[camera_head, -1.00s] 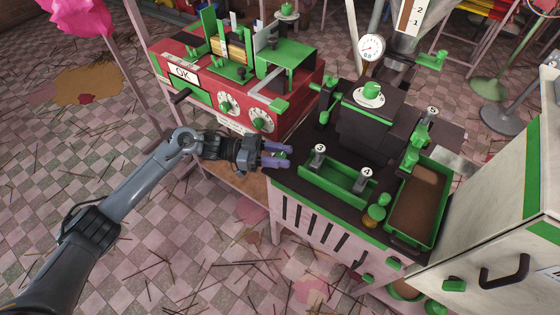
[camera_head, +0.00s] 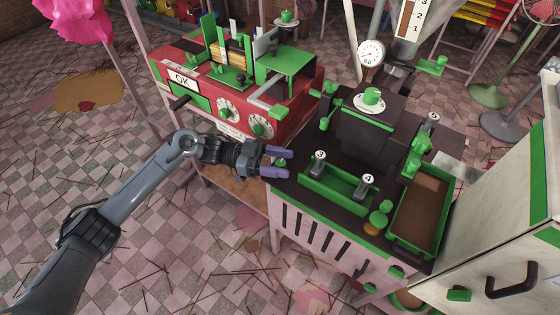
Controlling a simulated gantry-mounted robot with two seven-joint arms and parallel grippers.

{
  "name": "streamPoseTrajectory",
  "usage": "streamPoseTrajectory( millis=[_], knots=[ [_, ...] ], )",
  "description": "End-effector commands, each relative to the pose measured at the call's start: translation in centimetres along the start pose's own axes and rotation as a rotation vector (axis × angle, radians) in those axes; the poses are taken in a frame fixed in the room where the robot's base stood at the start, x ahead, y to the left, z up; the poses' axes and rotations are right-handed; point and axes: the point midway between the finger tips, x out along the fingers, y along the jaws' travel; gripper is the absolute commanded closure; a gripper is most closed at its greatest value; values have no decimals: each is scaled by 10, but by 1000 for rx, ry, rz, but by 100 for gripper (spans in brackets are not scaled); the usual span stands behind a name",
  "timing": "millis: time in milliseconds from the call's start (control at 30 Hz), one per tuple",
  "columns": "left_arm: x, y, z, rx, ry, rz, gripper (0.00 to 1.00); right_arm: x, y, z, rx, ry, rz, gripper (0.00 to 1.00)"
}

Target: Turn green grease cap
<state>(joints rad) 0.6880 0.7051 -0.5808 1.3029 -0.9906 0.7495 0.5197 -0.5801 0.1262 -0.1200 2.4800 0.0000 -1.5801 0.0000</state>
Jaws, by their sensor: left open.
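My left gripper (camera_head: 276,162) reaches in from the left and is open, its two purple fingertips spread at the left edge of the dark machine top. A small round green cap (camera_head: 281,162) shows between or just behind the fingertips; I cannot tell whether they touch it. Another green knob-like cap (camera_head: 379,218) sits on a brass-coloured cup near the front right of the machine top, apart from my gripper. I cannot tell from the picture which is the grease cap. My right gripper is not in view.
A red machine (camera_head: 235,90) with dials and an OK sign stands behind my left gripper. A white cabinet (camera_head: 500,220) stands at the right.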

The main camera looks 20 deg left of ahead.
Motion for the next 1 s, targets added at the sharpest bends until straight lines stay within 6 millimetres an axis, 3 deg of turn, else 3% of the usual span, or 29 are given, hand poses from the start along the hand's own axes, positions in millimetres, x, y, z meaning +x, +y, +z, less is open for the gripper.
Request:
streamPoseTrajectory(
  millis=[267, 733, 1000],
  knots=[
    [-18, 0, -1, -1, -3, -2, 44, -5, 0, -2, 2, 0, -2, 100],
    [-92, -1, 0, 0, -2, -1, 44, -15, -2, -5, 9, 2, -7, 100],
    [-108, 0, 0, -1, 0, 0, 44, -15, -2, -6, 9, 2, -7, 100]
  ],
)
